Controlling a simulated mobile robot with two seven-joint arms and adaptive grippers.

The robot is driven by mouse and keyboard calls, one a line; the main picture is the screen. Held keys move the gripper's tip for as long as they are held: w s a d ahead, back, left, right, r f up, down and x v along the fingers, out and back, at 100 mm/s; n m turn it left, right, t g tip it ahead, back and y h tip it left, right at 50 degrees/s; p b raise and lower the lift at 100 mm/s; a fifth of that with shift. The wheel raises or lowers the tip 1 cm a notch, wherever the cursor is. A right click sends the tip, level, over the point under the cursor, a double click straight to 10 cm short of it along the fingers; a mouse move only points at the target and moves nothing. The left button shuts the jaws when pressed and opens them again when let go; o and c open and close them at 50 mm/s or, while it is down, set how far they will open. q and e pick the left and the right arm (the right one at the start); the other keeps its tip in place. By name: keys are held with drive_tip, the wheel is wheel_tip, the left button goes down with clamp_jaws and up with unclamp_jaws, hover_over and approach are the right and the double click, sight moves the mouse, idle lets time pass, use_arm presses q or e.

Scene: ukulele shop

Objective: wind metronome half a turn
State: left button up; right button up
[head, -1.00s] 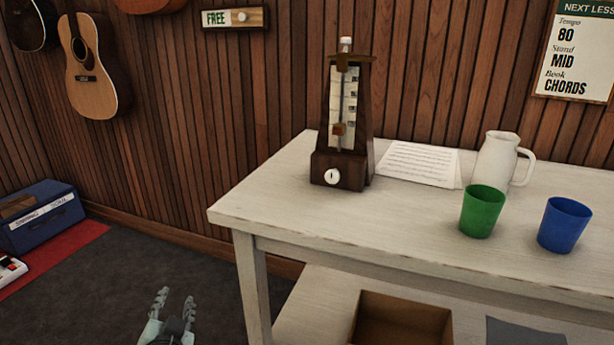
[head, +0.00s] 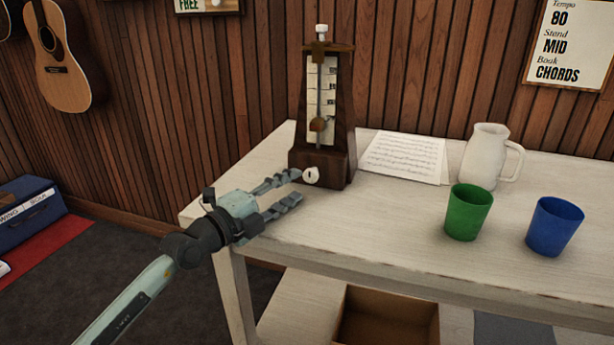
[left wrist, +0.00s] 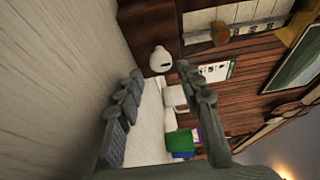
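The dark wooden metronome (head: 325,110) stands upright at the left end of the pale table (head: 270,235). Its round white winding knob (head: 311,175) with a dark mark is low on the front. In the left wrist view the knob (left wrist: 161,59) shows just beyond the fingertips, with the metronome body (left wrist: 150,25) behind it. My left gripper (head: 293,187) is open, just in front of the knob and slightly left of it, with nothing between its fingers. In the left wrist view my left gripper (left wrist: 160,78) has its fingers spread apart. My right gripper is not in view.
Sheet music (head: 403,157) lies right of the metronome, then a white pitcher (head: 490,155), a green cup (head: 468,212) and a blue cup (head: 553,226). An open box (head: 385,318) sits on the lower shelf. The tabletop before the metronome is mostly clear.

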sight(308, 177)
use_arm(q)
drive_tip(key=x, duration=0.5)
clamp_jaws()
drive_tip(key=shift+r, duration=0.1)
